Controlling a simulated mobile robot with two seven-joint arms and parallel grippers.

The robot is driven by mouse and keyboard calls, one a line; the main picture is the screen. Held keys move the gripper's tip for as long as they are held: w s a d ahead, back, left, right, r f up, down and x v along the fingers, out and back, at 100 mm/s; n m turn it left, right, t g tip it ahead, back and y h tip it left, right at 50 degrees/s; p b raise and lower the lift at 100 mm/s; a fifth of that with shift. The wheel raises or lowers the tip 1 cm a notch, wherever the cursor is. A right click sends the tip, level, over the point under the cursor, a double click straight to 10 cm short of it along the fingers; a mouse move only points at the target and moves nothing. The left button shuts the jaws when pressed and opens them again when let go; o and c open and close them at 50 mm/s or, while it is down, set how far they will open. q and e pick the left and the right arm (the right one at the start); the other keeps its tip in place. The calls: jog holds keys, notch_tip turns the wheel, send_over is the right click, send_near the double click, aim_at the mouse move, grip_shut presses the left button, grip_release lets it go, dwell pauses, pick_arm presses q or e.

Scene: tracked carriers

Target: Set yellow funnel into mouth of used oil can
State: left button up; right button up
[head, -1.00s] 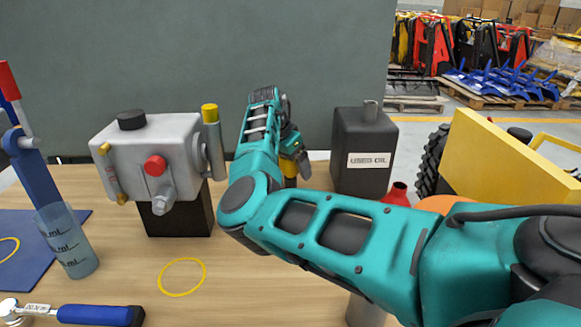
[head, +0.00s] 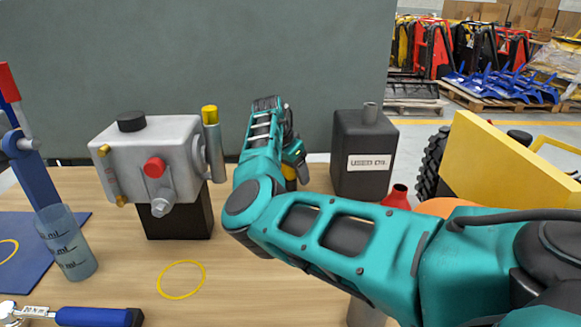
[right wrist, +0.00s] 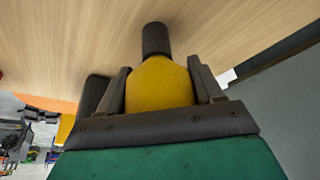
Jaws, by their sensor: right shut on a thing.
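My right gripper (right wrist: 160,88) is shut on the yellow funnel (right wrist: 158,85), which narrows to a dark end pointing away from the wrist, over the wooden table. In the head view the gripper (head: 292,172) is left of the used oil can, apart from it in the picture, and my arm hides most of the funnel. The used oil can (head: 365,150) is a dark grey box with a white "USED OIL" label and a short grey neck on top. It stands upright at the back of the table. The neck's opening is not visible. My left gripper is not in view.
A grey pump-like unit (head: 150,158) on a black block stands left of my arm. A clear measuring cup (head: 66,243), a blue-handled tool (head: 98,316) and a yellow ring (head: 181,279) are further left and front.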

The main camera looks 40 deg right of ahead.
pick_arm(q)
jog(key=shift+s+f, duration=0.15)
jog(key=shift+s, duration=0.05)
pick_arm(e)
notch_tip(320, 180, up, 27)
jog(key=p, duration=0.4)
pick_arm(q)
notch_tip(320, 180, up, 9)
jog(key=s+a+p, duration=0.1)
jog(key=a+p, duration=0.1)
jog(key=p, duration=0.6)
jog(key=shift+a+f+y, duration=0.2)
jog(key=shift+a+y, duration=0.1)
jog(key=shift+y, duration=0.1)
pick_arm(e)
jog(key=s+d+r, duration=0.3)
jog(key=s+d, duration=0.9)
jog(key=d, duration=0.1)
jog(key=shift+s+r, duration=0.2)
jog(key=shift+r, duration=0.15)
pick_arm(q)
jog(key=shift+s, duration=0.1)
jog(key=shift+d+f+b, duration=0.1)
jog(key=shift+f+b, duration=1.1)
jog(key=shift+b, duration=0.1)
pick_arm(e)
jog(key=shift+f, duration=4.75)
